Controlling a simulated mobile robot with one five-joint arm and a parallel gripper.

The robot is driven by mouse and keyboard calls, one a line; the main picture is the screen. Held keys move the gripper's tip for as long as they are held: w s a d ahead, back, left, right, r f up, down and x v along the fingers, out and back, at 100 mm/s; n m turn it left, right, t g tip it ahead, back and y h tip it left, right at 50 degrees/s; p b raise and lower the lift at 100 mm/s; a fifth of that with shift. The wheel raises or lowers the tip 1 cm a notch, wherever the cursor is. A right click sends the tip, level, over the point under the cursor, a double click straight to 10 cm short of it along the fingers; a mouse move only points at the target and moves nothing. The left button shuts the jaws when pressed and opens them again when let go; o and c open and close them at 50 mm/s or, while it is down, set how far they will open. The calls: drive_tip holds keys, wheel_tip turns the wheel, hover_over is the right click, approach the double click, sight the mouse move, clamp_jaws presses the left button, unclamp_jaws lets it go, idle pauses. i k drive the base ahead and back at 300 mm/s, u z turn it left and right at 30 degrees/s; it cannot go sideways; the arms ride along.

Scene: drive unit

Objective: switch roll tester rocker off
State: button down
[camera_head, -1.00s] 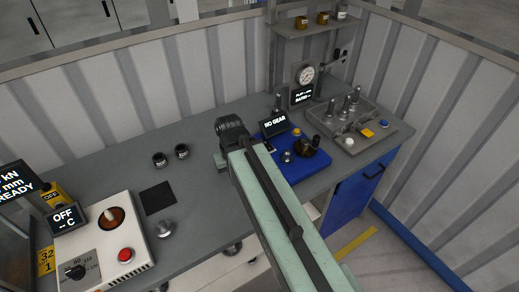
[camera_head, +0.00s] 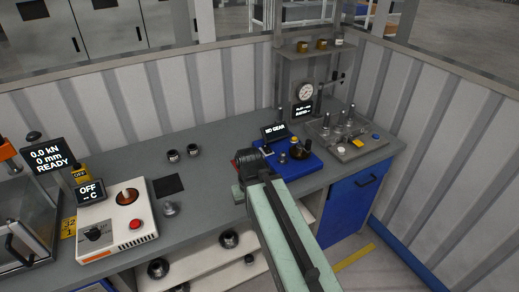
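The roll tester is probably the blue unit (camera_head: 296,164) on the right half of the bench, with a small screen (camera_head: 274,131) reading "NO GEAR". A yellow knob and a dark round part on a brass-coloured base sit on top of it. A small light-edged switch (camera_head: 267,151) shows below the screen; its position is too small to read. My gripper (camera_head: 250,162) is at the front left of the blue unit, at the end of my pale green arm. It covers part of the unit's left side. I cannot tell whether its fingers are open or shut.
A grey fixture (camera_head: 346,137) with several metal posts stands to the right, a pressure gauge (camera_head: 305,92) behind. A white heater box (camera_head: 116,222) reading "OFF" and a press (camera_head: 25,220) stand left.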

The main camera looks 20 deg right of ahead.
sight(266, 148)
drive_tip(key=z, duration=0.15)
drive_tip(key=i, duration=0.95)
drive_tip(key=u, duration=0.1)
